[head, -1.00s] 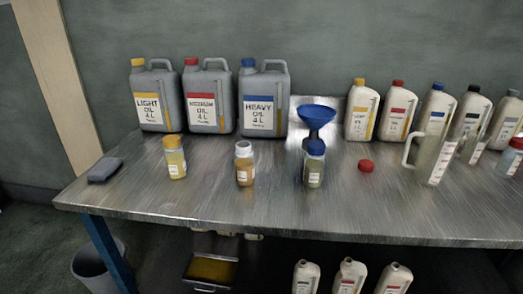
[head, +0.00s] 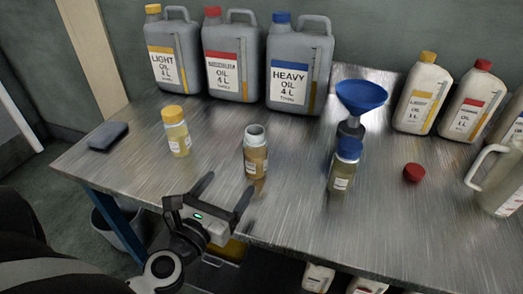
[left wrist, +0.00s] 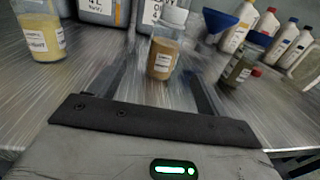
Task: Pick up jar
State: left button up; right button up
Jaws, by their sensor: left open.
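The uncapped jar of brown oil (head: 255,158) stands upright on the metal table, its grey rim showing. It also shows in the left wrist view (left wrist: 162,58), ahead of and between my fingers. A yellow-lidded jar (head: 177,134) stands to its left and a blue-lidded jar (head: 343,168) to its right. My left gripper (head: 226,188) is open and empty at the table's front edge, just short of the uncapped jar, with its fingers pointing toward it. I see no contact. My right gripper is out of view.
Large grey oil canisters (head: 230,62) stand along the back. A blue funnel (head: 360,97) stands behind the blue-lidded jar. A loose red cap (head: 413,172) and white oil bottles (head: 421,98) are to the right. A dark sponge-like block (head: 108,135) lies at left.

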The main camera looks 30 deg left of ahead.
aim_at(247, 160)
pick_arm(q)
jog(key=w+p, duration=0.1)
jog(key=w, duration=0.2)
jog(key=w+p, duration=0.1)
jog(key=w, duration=0.1)
jog(key=w+a+p, duration=0.1)
jog(key=w, duration=0.2)
jog(key=shift+w, duration=0.35)
jog(key=shift+w+p, duration=0.45)
jog(key=shift+w, duration=2.3)
jog(key=shift+c, duration=0.4)
jog(key=c, duration=1)
jog(key=shift+c, duration=0.5)
jog(key=shift+r, duration=0.15)
